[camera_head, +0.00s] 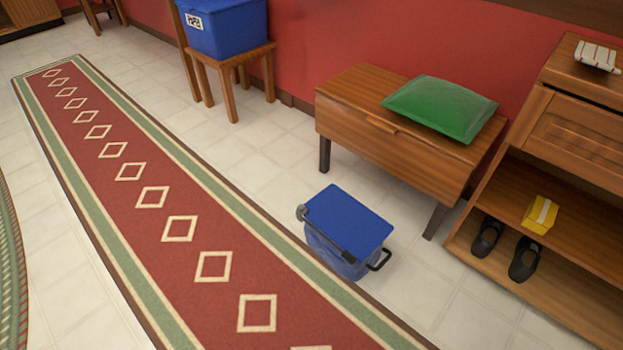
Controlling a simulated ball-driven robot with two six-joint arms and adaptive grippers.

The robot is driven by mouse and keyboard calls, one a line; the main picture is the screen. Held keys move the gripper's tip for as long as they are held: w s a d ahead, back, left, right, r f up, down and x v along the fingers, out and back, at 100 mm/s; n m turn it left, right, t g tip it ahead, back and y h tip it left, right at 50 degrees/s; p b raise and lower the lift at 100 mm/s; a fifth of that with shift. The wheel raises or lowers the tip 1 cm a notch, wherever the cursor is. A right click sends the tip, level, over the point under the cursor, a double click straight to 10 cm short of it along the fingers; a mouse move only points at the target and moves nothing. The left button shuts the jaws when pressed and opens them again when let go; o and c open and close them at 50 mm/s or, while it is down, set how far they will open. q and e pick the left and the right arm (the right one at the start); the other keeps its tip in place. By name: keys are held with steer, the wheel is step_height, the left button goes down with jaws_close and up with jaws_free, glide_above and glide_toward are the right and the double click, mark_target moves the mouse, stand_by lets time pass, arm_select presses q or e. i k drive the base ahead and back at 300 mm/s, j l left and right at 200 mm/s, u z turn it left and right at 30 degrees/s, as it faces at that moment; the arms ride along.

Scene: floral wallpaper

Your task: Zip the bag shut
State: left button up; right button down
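A blue bag (348,222) with a flat blue top stands on the pale tiled floor, at the edge of the red runner and in front of the wooden bench. A dark grey strip with a rounded end runs along its left and front edge. A dark handle sticks out at its lower right. The zip itself is too small to make out, and I cannot tell whether the top is closed. Neither of my grippers is in view.
A wooden bench (352,108) with a green cushion (440,107) stands behind the bag. A shoe cabinet (555,262) holds black shoes (524,258) and a yellow box (540,214) at right. A blue bin (228,25) sits on a chair. The runner (130,200) is clear.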

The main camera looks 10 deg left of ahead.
mark_target(301, 209)
steer(key=i+j+z, duration=0.35)
steer(key=i+j, duration=0.5)
